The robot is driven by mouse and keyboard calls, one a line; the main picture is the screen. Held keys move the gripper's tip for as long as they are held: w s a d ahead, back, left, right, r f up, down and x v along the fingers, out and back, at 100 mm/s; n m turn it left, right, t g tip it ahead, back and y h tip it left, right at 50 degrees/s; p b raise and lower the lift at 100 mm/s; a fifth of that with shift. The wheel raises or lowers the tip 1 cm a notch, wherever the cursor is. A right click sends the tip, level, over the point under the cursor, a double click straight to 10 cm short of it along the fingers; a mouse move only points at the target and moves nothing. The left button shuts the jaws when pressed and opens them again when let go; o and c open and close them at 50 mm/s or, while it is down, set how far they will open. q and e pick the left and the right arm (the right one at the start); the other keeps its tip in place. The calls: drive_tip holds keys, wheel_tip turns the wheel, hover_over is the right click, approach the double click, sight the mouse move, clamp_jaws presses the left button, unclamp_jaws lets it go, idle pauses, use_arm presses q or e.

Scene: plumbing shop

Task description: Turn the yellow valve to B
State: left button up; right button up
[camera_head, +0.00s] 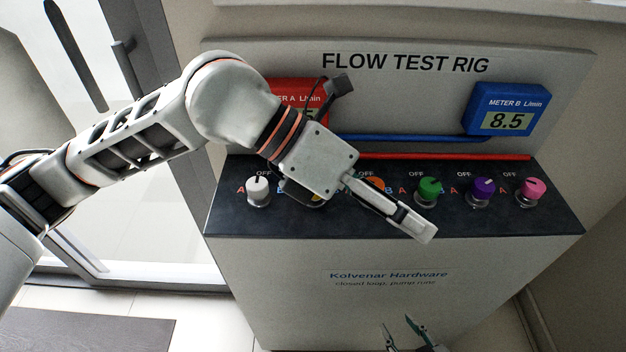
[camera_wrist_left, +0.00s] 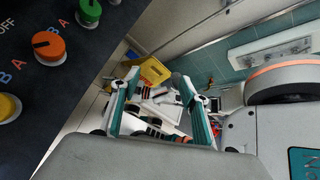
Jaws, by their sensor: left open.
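The yellow valve knob (camera_wrist_left: 8,107) shows at the left edge of the left wrist view, partly cut off, so its pointer cannot be read. In the head view only a sliver of the yellow valve (camera_head: 317,198) shows, behind my left gripper's body. My left gripper (camera_head: 424,232) reaches across the front of the panel, its fingers pointing down and right, past the orange knob. In the left wrist view its two fingers (camera_wrist_left: 156,76) are apart with nothing between them, well to the side of the yellow knob. My right gripper (camera_head: 398,322) is low at the bottom edge, fingers apart.
White (camera_head: 258,190), orange (camera_head: 374,185), green (camera_head: 429,189), purple (camera_head: 482,190) and pink (camera_head: 533,189) knobs share the dark panel (camera_head: 230,220). Meter B (camera_head: 507,110) reads 8.5. Red meter A (camera_head: 290,92) is partly hidden by my arm. Space before the cabinet is free.

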use_arm(q)
drive_tip(key=w+a+f+n+t+y, duration=0.3)
drive_tip(key=w+a+t+y, duration=0.35)
drive_tip(key=w+a, duration=0.65)
drive_tip(key=shift+g+y, duration=0.55)
drive_tip(key=x, duration=0.7)
drive_tip(key=shift+s, duration=0.15)
drive_tip(key=c, duration=1.1)
